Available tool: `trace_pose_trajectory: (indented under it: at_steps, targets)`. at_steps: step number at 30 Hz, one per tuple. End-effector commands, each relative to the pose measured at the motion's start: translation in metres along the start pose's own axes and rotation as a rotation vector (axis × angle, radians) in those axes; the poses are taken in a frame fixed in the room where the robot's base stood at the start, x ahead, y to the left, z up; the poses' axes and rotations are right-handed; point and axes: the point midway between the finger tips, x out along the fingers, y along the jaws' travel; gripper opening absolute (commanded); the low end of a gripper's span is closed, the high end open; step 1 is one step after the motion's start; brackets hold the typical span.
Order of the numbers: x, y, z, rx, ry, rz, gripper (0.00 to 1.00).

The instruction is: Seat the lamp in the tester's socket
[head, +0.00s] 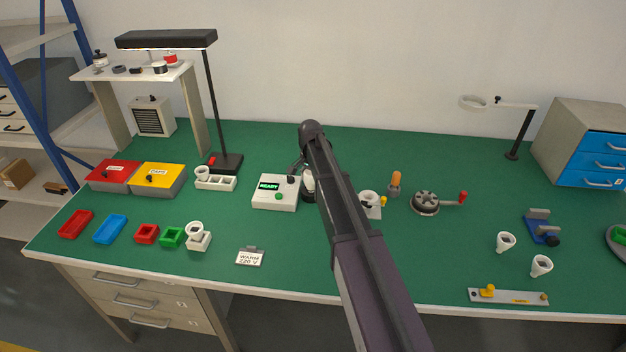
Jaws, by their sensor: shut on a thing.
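My gripper (307,184) is at the tester's right side, mostly hidden behind my own arm. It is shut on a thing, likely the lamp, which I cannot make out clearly. Whether the lamp touches the tester cannot be seen. Other white lamps stand at the right front, one (505,241) and another (541,264).
A crank device (425,203) stands to the right.

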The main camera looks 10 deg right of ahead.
Motion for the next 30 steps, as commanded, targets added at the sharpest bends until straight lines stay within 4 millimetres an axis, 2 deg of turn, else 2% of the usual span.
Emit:
trace_pose_trajectory:
  at_steps: [9,10,12,13,30]
  targets:
    - [0.0014,0.0001,-0.0001,0.0,0.0,0.0,0.27]
    - [0.0014,0.0001,-0.0001,0.0,0.0,0.0,0.75]
    - [0.0014,0.0001,-0.0001,0.0,0.0,0.0,0.96]
    - [0.0014,0.0001,-0.0001,0.0,0.0,0.0,1.0]
    - [0.0008,0.0,-0.0001,0.0,0.0,0.0,1.0]
